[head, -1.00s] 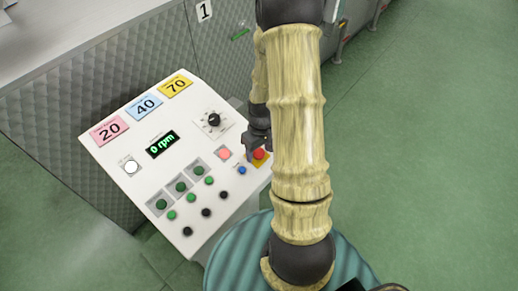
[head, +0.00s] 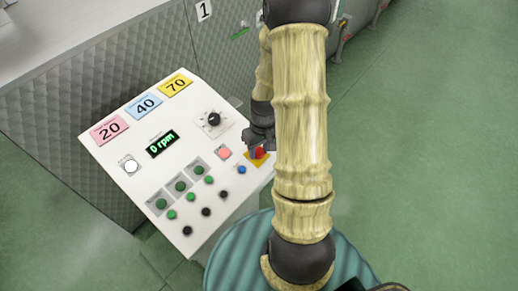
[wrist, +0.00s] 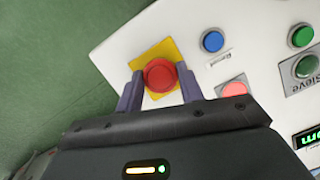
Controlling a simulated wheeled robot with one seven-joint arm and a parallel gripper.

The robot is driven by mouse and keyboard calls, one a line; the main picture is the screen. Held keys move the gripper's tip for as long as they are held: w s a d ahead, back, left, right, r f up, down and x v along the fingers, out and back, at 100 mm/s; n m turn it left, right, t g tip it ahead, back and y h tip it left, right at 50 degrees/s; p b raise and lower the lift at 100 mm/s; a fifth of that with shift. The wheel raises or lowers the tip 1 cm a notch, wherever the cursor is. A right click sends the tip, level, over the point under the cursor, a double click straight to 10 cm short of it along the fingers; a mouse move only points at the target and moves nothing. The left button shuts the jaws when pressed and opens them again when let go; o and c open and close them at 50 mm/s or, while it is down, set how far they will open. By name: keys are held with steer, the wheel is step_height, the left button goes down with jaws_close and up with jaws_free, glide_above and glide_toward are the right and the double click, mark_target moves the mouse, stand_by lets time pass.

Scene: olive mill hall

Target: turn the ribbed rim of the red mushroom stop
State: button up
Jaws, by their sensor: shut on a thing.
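The red mushroom stop (wrist: 160,75) sits on a yellow square plate (wrist: 168,48) at the panel's corner. In the head view the red stop (head: 260,153) shows partly, at the right end of the panel, beside my arm. My gripper (wrist: 161,84) is shut on the red mushroom stop, with one finger on each side of its rim. In the head view my gripper (head: 257,144) covers part of the stop and its plate. The ribs of the rim are too small to make out.
The white control panel (head: 150,205) carries a blue button (head: 242,169), a pale red lit button (head: 224,153), several green and black buttons, and a black rotary knob (head: 214,119). A display (head: 162,144) reads 0 rpm. Green floor (head: 430,150) lies open at the right.

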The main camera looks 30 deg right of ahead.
steer(key=m+y, duration=0.1)
steer(key=m, duration=0.2)
steer(key=m+b, duration=0.1)
steer(key=m, duration=0.2)
steer(key=shift+d+t+y, duration=0.1)
steer(key=shift+t+y, duration=0.2)
steer(key=shift+y, duration=0.1)
steer(key=shift+m, duration=0.3)
steer(key=o, duration=1)
steer(key=b+v, duration=0.3)
steer(key=v, duration=1.4)
steer(key=shift+r, duration=0.15)
